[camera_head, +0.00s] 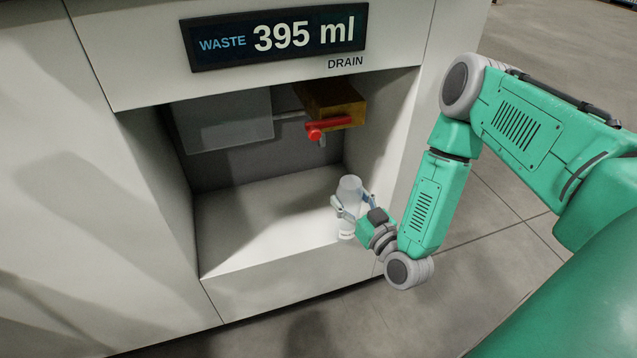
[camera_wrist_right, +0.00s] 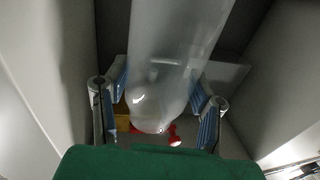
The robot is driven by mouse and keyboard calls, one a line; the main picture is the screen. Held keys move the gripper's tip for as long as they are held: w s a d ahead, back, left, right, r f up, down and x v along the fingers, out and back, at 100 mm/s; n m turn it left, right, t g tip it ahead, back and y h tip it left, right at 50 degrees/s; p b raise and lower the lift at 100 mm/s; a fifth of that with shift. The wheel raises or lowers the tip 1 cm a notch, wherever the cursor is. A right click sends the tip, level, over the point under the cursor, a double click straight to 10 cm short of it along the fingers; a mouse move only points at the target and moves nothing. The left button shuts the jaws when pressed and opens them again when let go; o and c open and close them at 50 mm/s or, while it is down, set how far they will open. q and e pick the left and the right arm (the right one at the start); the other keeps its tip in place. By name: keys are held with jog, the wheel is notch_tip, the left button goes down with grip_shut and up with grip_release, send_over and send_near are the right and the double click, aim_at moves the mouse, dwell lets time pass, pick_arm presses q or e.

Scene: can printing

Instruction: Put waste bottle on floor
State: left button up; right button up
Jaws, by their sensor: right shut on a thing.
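The waste bottle (camera_head: 349,188) is translucent white and stands roughly upright near the right front of the white cabinet recess. Its base is at or just above the recess floor; I cannot tell which. My right gripper (camera_head: 352,208) is shut on the bottle, with a finger on either side. In the right wrist view the bottle (camera_wrist_right: 170,50) runs up between the fingers of my right gripper (camera_wrist_right: 158,100). The floor (camera_head: 480,225) is grey tile, in front of and to the right of the cabinet. My left gripper is not in view.
The display (camera_head: 275,37) reads waste 395 ml. The recess floor (camera_head: 262,235) left of the bottle is clear; its right wall is close.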

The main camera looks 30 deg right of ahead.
jog(key=w+f+b, duration=0.1)
jog(key=w+b, duration=0.3)
jog(key=w, duration=0.9)
jog(key=shift+d+f+b, duration=0.2)
jog(key=shift+f+b, duration=0.15)
jog(key=shift+f, duration=0.05)
jog(key=o, duration=1.4)
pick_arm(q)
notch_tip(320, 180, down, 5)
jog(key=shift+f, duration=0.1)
pick_arm(e)
jog(key=shift+d, duration=0.2)
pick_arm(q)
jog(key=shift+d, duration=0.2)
pick_arm(e)
jog(key=shift+d, duration=0.15)
